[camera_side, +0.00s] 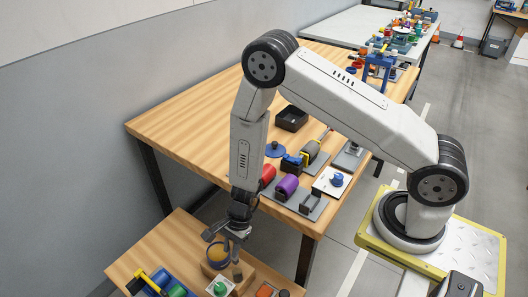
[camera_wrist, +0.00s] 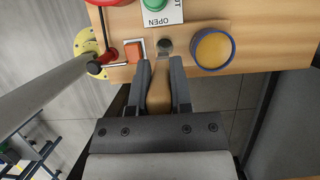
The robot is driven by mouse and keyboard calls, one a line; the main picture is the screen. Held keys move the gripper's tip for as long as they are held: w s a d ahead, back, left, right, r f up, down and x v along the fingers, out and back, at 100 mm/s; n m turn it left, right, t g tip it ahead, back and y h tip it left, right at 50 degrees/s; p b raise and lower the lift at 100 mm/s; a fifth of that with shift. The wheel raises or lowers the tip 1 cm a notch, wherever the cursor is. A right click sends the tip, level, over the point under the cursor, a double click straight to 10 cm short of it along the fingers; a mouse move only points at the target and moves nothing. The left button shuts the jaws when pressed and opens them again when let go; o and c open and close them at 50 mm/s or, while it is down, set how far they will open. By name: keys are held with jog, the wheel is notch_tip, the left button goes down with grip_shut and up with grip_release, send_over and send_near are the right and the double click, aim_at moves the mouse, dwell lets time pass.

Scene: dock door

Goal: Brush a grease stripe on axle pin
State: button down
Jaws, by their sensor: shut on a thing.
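My gripper (camera_wrist: 162,66) is shut on the wooden handle of a brush (camera_wrist: 158,98); the brush's metal end points away past the fingertips. In the side view my gripper (camera_side: 232,238) is low over the small front bench. A round blue-rimmed tin (camera_wrist: 212,48) with a yellow-tan filling, which looks like grease, lies just right of the fingertips in the wrist view. The tin also shows in the side view (camera_side: 216,262), partly behind my gripper. The bristles are not clear. I cannot pick out the axle pin for certain.
A green button on an OPEN plate (camera_wrist: 162,12), an orange-red square block (camera_wrist: 133,51) and a red-knobbed lever (camera_wrist: 94,67) are close by. The larger wooden table (camera_side: 185,125) holds a purple cylinder (camera_side: 287,186), a black tray (camera_side: 291,118) and other fixtures. Its left part is clear.

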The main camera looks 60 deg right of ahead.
jog(key=shift+w, duration=0.1)
jog(key=w+d+r, duration=0.1)
jog(key=w, duration=0.8)
jog(key=shift+d, duration=0.3)
jog(key=shift+s+f, duration=0.1)
jog(key=shift+f, duration=2.85)
jog(key=shift+f, duration=0.6)
dwell(0.9)
notch_tip(320, 180, up, 7)
dwell(1.3)
jog(key=shift+r, duration=0.15)
dwell(0.4)
